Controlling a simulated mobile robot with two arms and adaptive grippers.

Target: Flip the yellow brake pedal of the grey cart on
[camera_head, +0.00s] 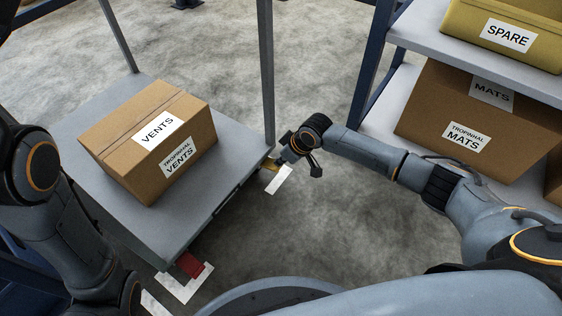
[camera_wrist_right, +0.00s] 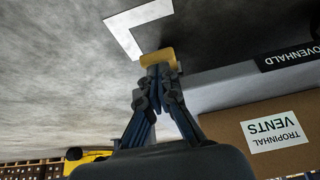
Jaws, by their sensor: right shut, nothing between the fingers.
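The grey cart (camera_head: 225,205) stands at the left with a cardboard box marked VENTS on its deck. Its yellow brake pedal (camera_head: 271,166) sticks out low at the cart's far right corner. In the right wrist view the yellow pedal (camera_wrist_right: 157,57) lies right at the fingertips. My right gripper (camera_head: 278,162) is at the pedal, its fingers shut with nothing between them. In the wrist view the closed fingertips (camera_wrist_right: 158,72) overlap the pedal's edge and seem to touch it. My left arm shows at the left edge, its gripper out of frame.
A red pedal (camera_head: 190,265) sits at the cart's near corner. White floor marks (camera_head: 279,180) lie by the corners. A shelf rack (camera_head: 405,85) with a MATS box (camera_head: 440,100) and a yellow SPARE bin (camera_head: 475,28) stands right. The floor between is clear.

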